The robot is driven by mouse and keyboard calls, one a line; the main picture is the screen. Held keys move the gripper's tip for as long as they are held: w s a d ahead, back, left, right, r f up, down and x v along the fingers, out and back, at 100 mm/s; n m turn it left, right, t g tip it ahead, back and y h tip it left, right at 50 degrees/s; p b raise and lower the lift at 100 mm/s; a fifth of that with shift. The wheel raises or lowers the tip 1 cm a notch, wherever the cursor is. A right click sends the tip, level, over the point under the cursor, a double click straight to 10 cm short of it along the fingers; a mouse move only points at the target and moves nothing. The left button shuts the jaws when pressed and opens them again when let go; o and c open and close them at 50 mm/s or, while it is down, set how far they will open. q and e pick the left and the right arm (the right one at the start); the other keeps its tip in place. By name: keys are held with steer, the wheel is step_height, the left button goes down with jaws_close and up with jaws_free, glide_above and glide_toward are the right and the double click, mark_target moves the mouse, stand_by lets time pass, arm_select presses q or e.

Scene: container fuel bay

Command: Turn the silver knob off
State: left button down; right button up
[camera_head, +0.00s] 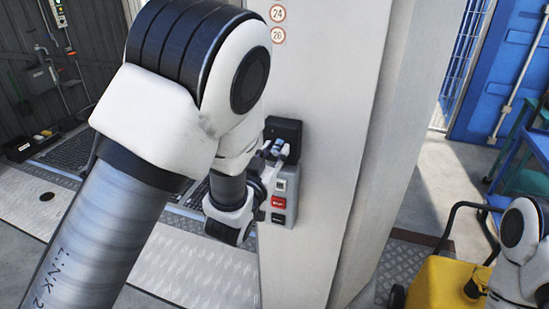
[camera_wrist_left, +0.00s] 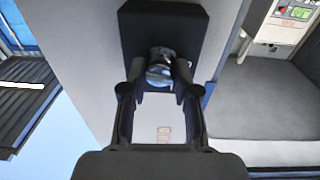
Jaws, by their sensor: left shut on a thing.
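The silver knob (camera_wrist_left: 160,68) is on a black mount (camera_head: 284,129) on the side of a grey-white cabinet. In the left wrist view it is a shiny round piece between my left fingertips (camera_wrist_left: 160,72). My left gripper (camera_head: 277,149) is shut on the knob, with one finger on each side. In the head view the fingers partly cover the knob, and I cannot read its angle. My right arm shows at the lower right, but its fingers are not clear.
Below the knob, the cabinet (camera_head: 330,190) has a small panel with a red button (camera_head: 279,203). A yellow wheeled unit (camera_head: 445,284) stands at the lower right beside my right arm. A blue container wall (camera_head: 500,65) is behind. Pale floor lies between them.

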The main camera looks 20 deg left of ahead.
arm_select(q)
steer(key=shift+f+n+b, duration=0.1)
steer(key=shift+n+b, duration=0.35)
steer(key=shift+n, duration=0.85)
steer(key=c, duration=0.9)
jaws_free()
steer(key=shift+o, duration=0.2)
step_height(320, 180, up, 10)
steer(key=shift+w, duration=0.1)
